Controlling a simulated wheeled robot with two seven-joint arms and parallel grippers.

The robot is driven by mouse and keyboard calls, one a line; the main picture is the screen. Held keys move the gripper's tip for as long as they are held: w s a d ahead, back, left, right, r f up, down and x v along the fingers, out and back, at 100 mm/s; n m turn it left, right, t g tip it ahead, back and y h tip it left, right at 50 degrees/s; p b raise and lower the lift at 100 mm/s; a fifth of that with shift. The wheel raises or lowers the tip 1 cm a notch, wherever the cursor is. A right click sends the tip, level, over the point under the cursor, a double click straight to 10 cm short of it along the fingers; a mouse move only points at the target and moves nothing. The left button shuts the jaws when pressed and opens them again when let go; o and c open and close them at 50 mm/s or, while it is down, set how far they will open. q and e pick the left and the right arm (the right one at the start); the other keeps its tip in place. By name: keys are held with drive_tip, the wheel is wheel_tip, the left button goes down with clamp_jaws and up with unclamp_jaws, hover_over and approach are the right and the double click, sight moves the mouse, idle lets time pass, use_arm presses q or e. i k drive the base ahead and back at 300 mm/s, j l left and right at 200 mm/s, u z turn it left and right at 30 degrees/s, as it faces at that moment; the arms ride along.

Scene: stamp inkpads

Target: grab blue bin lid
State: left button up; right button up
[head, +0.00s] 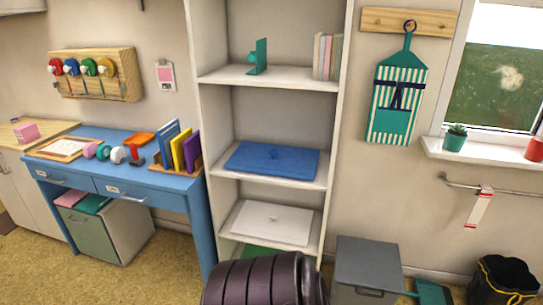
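A white lid (268,225) lies on the shelf below, with a partly hidden green piece (262,252) lower down. A blue desk (145,194) with books stands left. A grey bin (368,265) and a black basket (500,285) stand right.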

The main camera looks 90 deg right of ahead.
sight(259, 158)
drive_tip(key=z, duration=2.8)
